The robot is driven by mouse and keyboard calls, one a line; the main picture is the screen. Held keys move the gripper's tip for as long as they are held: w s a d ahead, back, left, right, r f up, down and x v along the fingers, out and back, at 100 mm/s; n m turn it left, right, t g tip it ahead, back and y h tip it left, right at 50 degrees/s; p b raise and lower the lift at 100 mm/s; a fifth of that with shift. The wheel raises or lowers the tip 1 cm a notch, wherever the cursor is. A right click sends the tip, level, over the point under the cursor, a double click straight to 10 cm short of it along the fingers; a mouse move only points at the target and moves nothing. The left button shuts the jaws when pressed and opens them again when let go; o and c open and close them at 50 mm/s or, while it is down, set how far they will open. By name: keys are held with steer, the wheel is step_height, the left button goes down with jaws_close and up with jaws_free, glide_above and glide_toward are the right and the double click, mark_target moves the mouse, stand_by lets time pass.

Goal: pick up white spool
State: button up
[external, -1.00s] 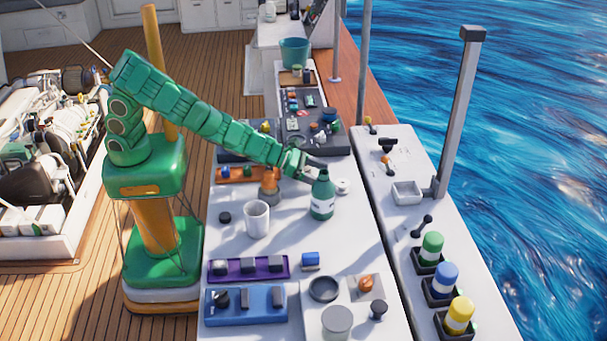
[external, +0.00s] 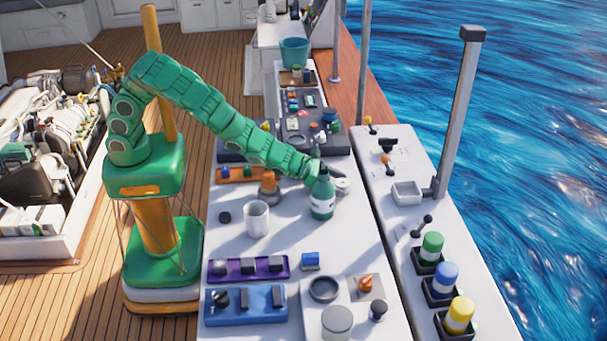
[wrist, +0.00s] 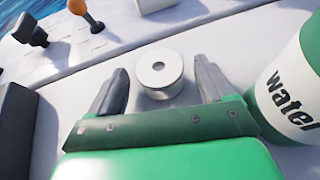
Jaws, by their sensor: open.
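The white spool (wrist: 160,72) stands on the white counter, a short round thing with a dark hole in its top. In the wrist view it is just beyond and between the two grey fingers of my gripper (wrist: 158,88), which are apart and empty. In the external view the spool (external: 342,187) is small and partly hidden behind my gripper (external: 333,172) and the green bottle. I cannot tell whether the fingertips reach around its sides.
A green bottle (external: 322,198) labelled "water" stands close to the right of my gripper in the wrist view (wrist: 293,90). A white cup (external: 256,219) and an orange-topped part (external: 269,183) stand left of it. Levers (wrist: 86,14) rise beyond the spool.

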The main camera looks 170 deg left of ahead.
steer(key=shift+a, duration=0.25)
steer(key=shift+w, duration=0.1)
steer(key=shift+c, duration=0.5)
steer(key=c, duration=1)
steer(key=shift+c, duration=0.2)
